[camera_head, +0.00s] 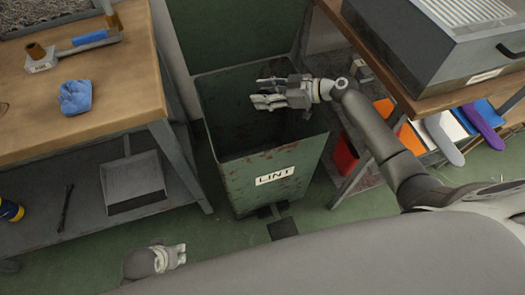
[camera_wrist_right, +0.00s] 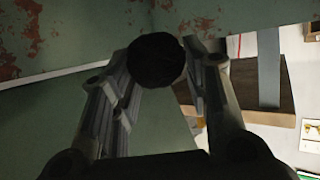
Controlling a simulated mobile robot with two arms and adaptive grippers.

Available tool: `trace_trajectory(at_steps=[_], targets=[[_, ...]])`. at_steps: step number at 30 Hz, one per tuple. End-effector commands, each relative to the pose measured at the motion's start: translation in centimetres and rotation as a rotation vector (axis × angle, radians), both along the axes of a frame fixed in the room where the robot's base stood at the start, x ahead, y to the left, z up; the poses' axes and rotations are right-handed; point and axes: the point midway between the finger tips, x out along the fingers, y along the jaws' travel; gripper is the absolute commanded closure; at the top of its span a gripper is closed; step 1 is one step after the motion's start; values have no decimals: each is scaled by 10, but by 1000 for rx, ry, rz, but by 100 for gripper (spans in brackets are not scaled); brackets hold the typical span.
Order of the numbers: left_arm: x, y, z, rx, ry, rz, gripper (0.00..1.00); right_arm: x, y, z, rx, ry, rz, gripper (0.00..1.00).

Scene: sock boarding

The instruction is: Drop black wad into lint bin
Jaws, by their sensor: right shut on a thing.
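The black wad (camera_wrist_right: 157,60) is round and dark in the right wrist view, between the fingertips of my right gripper (camera_wrist_right: 160,78). That gripper is shut on it. In the head view my right gripper (camera_head: 262,93) is over the open mouth of the green lint bin (camera_head: 240,181), fingers pointing left; the wad cannot be made out there. The bin has a white LINT label (camera_head: 275,176) and rusty patches; its inside is dark.
A wooden bench (camera_head: 115,68) on the left holds a blue crumpled cloth (camera_head: 75,97). A dustpan (camera_head: 134,180) lies on its lower shelf. A grey box (camera_head: 440,45) stands on the right table, with coloured flat forms below.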

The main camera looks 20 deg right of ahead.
Motion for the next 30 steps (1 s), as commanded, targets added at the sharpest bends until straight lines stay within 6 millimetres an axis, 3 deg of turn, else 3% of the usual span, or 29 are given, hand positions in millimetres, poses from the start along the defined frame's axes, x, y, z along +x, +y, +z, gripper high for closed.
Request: trace_trajectory(at_steps=[1,2,8,20,30], targets=[[0,0,0,0,0,0,60,0,0,0,0,0,0,73],[0,0,0,0,0,0,60,0,0,0,0,0,0,56],[0,0,0,0,0,0,60,0,0,0,0,0,0,32],[-1,1,-1,0,2,0,60,0,0,7,0,-2,1,32],[0,0,0,0,1,0,60,1,-1,69,-2,-5,1,32]])
